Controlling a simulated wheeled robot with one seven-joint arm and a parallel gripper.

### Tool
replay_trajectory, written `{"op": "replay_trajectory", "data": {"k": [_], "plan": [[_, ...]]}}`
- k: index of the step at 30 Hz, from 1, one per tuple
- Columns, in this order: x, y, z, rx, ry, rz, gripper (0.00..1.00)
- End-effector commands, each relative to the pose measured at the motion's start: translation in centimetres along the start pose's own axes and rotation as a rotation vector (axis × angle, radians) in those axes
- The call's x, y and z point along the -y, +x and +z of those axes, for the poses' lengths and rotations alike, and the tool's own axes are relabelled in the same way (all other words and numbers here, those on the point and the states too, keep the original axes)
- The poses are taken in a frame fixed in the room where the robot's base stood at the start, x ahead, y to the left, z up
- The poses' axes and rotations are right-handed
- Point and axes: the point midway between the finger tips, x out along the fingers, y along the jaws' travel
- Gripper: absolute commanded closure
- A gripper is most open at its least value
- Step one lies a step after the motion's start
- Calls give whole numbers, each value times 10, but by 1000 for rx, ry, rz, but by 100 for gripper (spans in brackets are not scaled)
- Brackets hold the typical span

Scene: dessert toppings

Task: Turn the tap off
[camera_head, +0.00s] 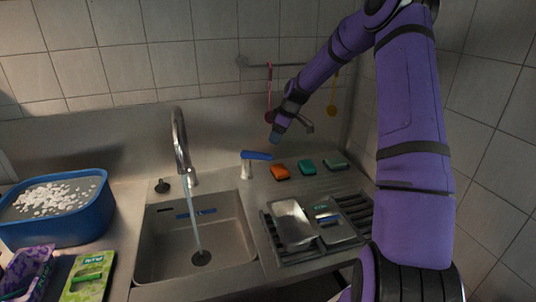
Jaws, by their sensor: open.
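The chrome tap (180,145) stands at the back of the sink with a tall curved neck. A stream of water (196,225) runs from it toward the drain. A short dark knob (162,187) stands on the counter just left of the tap's base; I cannot tell whether it is the tap's control. My gripper (290,130) is open and empty. It hangs in front of the back wall, up and to the right of the tap, clear of it. My purple arm reaches in from the right.
The steel sink (235,232) holds a small blue item. A blue-topped white object (247,165) stands right of the tap. Orange (280,172), teal (306,167) and grey-green sponges lie behind the drying rack (354,204). A blue tub (95,222) and packets fill the left. A rail (275,65) crosses the wall.

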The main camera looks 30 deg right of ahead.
Motion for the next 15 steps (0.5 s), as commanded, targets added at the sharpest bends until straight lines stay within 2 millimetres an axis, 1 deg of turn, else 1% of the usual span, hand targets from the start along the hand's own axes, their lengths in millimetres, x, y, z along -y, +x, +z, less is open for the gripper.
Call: {"op": "replay_trajectory", "data": {"k": [1,9,15], "plan": [[1,9,0,1,0,-4,36],[1,56,-1,1,-1,-2,36],[1,82,0,1,-1,-2,36]]}}
